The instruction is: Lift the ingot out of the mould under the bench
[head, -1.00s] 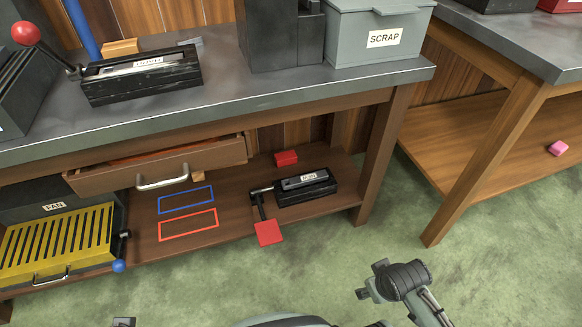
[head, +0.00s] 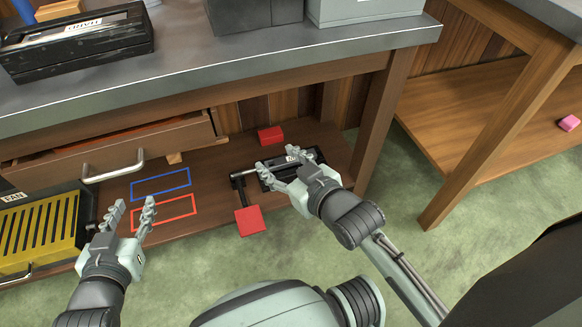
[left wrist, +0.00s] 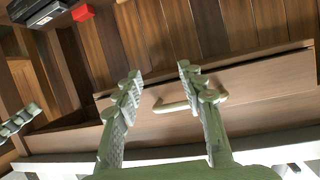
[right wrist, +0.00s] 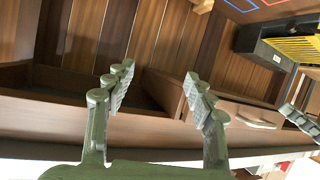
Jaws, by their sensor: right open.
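The mould (head: 268,180) is a small black box with a pale label, on the shelf under the bench. A crank-like handle ends in a red square plate (head: 249,220) at its left. No ingot can be made out; the mould's inside is hidden. The mould's end also shows at the top left of the left wrist view (left wrist: 40,13). My right gripper (head: 269,163) is open and overlaps the mould in the head view, hiding part of it; contact cannot be told. My left gripper (head: 133,207) is open and empty, in front of the red outline (head: 165,212).
A red block (head: 270,135) sits on the shelf behind the mould. A drawer (head: 60,180) stands partly open above the shelf. A yellow-grilled fan box (head: 40,235) is at left. The bench edge (head: 230,82) overhangs the shelf. A blue outline (head: 160,184) marks bare shelf.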

